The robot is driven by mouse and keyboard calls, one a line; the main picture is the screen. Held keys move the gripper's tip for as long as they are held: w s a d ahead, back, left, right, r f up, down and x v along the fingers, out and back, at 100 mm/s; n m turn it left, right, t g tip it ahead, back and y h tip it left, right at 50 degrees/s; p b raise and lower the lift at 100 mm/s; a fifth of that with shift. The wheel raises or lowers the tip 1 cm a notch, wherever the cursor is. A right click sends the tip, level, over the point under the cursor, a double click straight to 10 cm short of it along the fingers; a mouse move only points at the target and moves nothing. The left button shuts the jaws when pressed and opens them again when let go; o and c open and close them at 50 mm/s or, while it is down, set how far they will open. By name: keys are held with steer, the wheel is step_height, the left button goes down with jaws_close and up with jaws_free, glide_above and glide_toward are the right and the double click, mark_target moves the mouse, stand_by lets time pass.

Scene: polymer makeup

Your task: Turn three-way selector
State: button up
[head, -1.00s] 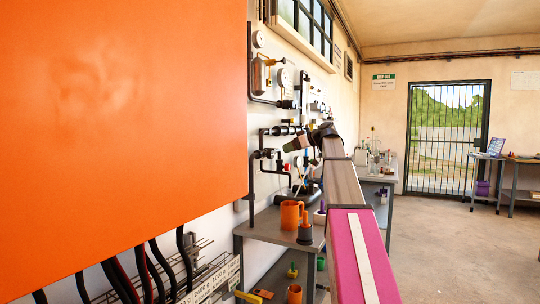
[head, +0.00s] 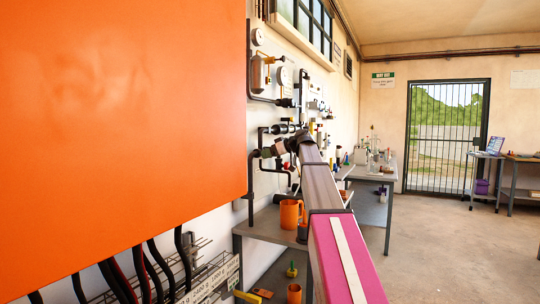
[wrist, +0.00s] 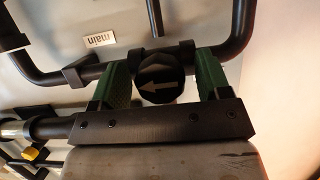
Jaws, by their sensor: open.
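The three-way selector is a round black knob (wrist: 160,78) with a pale arrow pointing left in the wrist view. It sits on a black pipe fitting on the wall. My gripper (wrist: 162,80) is open, with one green finger pad on each side of the knob. Small gaps show between the pads and the knob, so they appear apart from it.
A large orange panel (head: 120,120) fills the left of the head view. Open floor lies to the right.

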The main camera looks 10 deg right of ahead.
steer(key=shift+c, duration=0.3)
steer(key=c, duration=0.8)
steer(key=shift+c, duration=0.2)
steer(key=shift+m, duration=0.3)
steer(key=m+g+y, duration=0.1)
steer(key=m, duration=0.1)
steer(key=shift+w+m+g, duration=0.1)
steer(key=shift+m+g, duration=0.2)
steer(key=m+g+y, duration=0.1)
steer(key=m+y, duration=0.1)
steer(key=m, duration=0.1)
steer(key=m+g+y, duration=0.1)
steer(key=m+y, duration=0.1)
steer(key=m, duration=0.1)
steer(key=shift+m, duration=0.3)
steer(key=shift+m+y, duration=0.7)
steer(key=shift+m, duration=1)
